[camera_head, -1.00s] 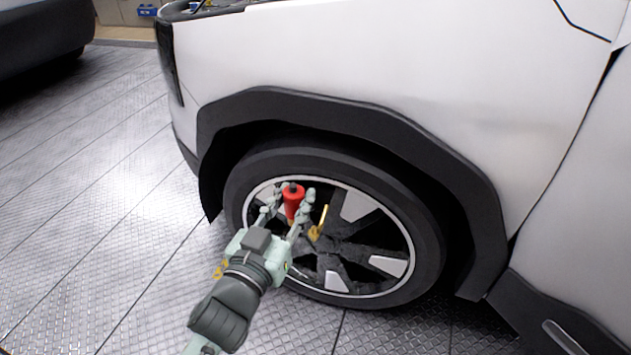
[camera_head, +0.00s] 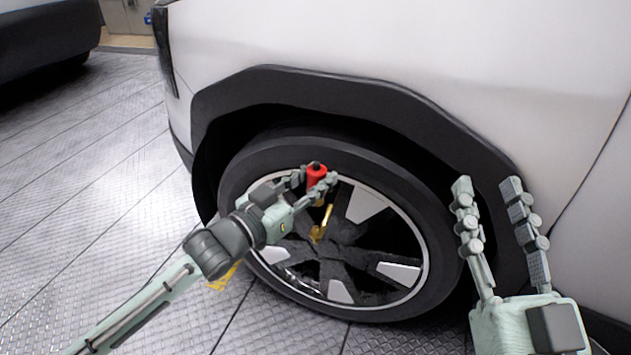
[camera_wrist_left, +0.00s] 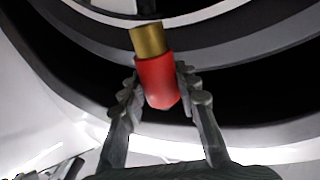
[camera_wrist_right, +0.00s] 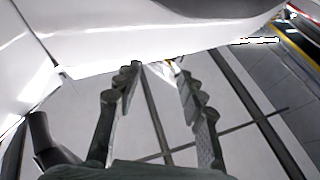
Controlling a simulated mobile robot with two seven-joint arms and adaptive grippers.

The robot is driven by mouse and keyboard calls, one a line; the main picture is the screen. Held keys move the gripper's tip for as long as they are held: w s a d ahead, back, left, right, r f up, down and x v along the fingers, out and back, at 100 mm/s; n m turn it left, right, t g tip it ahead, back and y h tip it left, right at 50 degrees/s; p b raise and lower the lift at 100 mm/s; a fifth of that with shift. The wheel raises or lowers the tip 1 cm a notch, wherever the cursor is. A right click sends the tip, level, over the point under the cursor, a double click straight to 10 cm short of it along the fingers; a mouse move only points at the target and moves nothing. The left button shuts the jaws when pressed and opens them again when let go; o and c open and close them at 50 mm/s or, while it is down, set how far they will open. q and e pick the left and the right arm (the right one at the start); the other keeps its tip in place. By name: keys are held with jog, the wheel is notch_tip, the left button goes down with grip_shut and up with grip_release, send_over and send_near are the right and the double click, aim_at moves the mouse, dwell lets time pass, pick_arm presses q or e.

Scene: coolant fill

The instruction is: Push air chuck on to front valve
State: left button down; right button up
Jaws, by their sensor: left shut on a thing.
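The air chuck, a red body (camera_head: 316,173) with a brass end, is held upright between the fingers of my left gripper (camera_head: 316,179) in front of the upper wheel rim. In the left wrist view the red body (camera_wrist_left: 157,82) sits between the fingertips (camera_wrist_left: 159,78), and its brass end (camera_wrist_left: 149,40) points away toward the wheel. A gold-coloured valve piece (camera_head: 321,224) stands out from the wheel just below the chuck. I cannot tell whether they touch. My right gripper (camera_head: 487,187) is open and empty in front of the rear of the wheel arch.
The front wheel's tyre (camera_head: 436,245) sits under a dark wheel arch (camera_head: 330,88) on a white car body (camera_head: 420,50). A dark vehicle (camera_head: 45,35) stands at the far left. The patterned metal floor (camera_head: 90,150) between is clear.

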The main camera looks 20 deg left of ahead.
aim_at(312, 204)
jog(key=shift+w+f, duration=0.1)
pick_arm(q)
jog(key=shift+s+r+p, duration=0.1)
jog(key=shift+p, duration=0.35)
jog(key=shift+f+b, duration=0.8)
jog(key=shift+f, duration=0.75)
jog(key=shift+f+b, duration=0.7)
jog(key=shift+f, duration=0.7)
pick_arm(e)
jog(key=r+t, duration=0.1)
jog(key=s+d+r+t, duration=0.1)
jog(key=s+r+t, duration=0.1)
jog(key=shift+d+r+y, duration=0.3)
jog(key=shift+r+y, duration=0.1)
pick_arm(q)
jog(key=shift+p, duration=0.5)
pick_arm(e)
jog(key=shift+r, duration=0.45)
pick_arm(q)
jog(key=shift+p, duration=0.3)
pick_arm(e)
jog(key=shift+r, duration=0.3)
pick_arm(q)
jog(key=shift+p, duration=0.35)
pick_arm(e)
jog(key=shift+r, duration=0.4)
